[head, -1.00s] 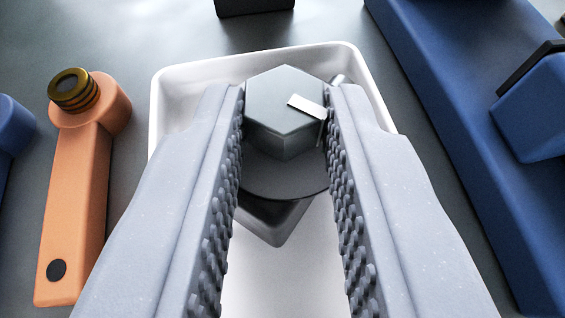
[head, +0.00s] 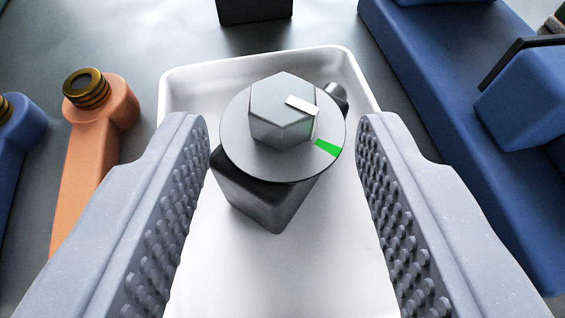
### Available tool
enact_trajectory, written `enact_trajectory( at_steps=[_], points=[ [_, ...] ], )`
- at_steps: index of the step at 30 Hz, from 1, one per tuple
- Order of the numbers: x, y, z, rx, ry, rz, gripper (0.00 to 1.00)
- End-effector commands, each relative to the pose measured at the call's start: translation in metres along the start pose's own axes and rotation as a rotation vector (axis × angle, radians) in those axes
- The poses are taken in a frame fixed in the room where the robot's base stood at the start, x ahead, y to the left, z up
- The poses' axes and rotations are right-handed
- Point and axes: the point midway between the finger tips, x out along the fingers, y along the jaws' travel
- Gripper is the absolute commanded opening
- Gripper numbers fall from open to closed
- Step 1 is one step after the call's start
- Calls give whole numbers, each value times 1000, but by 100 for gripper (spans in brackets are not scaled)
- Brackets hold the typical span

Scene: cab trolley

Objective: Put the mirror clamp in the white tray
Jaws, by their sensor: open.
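The mirror clamp, a dark grey block with a round disc and a hexagonal metal head (head: 283,112), is in the white tray (head: 205,270). A white mark shows on the hex head and a green wedge on the disc's right side. The clamp's lower part is partly hidden under the disc. My gripper (head: 283,140) is open, with one studded finger to the left of the clamp and one to the right. Gaps show between both fingers and the clamp. The fingers hide parts of the tray's sides.
An orange handle-like part (head: 88,150) with a brass ringed end lies left of the tray, with a blue part (head: 18,135) beyond it. A long blue piece with a blue block (head: 525,100) lies to the right. A black object (head: 254,10) stands behind the tray.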

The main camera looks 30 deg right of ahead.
Motion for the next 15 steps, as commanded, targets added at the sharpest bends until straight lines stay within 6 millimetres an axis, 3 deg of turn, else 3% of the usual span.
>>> enact_trajectory(
  at_steps=[9,15],
  points=[
    [-61,-2,-3,0,1,-4,43],
    [-88,-2,-1,1,-2,-4,43]
  ],
)
